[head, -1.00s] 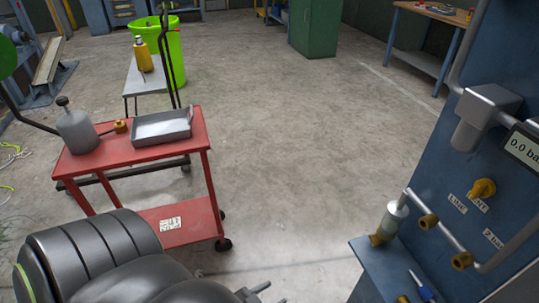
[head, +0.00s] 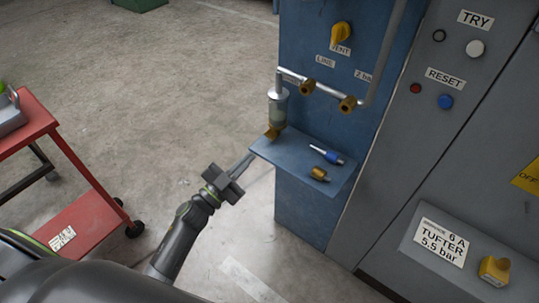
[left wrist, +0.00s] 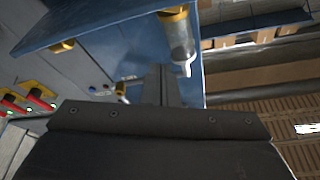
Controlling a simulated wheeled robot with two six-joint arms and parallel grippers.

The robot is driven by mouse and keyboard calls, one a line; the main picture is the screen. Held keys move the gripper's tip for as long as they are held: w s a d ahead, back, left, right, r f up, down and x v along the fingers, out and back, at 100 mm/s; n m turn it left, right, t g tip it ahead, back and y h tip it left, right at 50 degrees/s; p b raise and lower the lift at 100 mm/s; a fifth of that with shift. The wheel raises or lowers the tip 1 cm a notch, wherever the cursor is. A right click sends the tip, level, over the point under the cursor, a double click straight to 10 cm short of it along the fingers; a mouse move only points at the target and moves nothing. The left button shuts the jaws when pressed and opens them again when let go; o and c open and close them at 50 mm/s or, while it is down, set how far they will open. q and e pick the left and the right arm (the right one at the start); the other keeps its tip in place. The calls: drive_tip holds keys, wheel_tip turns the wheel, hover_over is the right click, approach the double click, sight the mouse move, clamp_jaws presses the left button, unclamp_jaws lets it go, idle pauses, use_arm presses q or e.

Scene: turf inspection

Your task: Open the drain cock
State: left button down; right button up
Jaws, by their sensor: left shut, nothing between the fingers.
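The drain cock (head: 272,132) looks like a small brass piece under the grey filter bowl (head: 278,107), at the left end of the small blue shelf (head: 290,156). My left gripper (head: 250,157) is shut and empty. Its fingertips point up and right at the shelf's left corner, a little below and left of the cock; whether they touch anything is unclear. In the left wrist view the shut fingers (left wrist: 162,85) point toward a grey cylinder with a brass collar (left wrist: 180,40), with a gap showing. Which way the cock is turned cannot be told. My right gripper is out of view.
A blue-handled tool (head: 327,154) and a brass fitting (head: 320,173) lie on the shelf. A red cart (head: 88,222) stands left. The floor between is open.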

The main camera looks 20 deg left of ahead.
use_arm(q)
wheel_tip(320, 180, up, 4)
drive_tip(key=f, duration=0.1)
hover_over(267, 149)
drive_tip(key=d, duration=0.2)
drive_tip(key=shift+s+a+r+p, duration=0.15)
drive_tip(key=shift+a+r+p, duration=0.1)
drive_tip(key=shift+p, duration=0.15)
drive_tip(key=f+b, duration=0.1)
drive_tip(key=a+f, duration=0.1)
drive_tip(key=f, duration=0.1)
drive_tip(key=shift+b, duration=0.35)
drive_tip(key=shift+a+f, duration=0.2)
drive_tip(key=shift+f, duration=0.35)
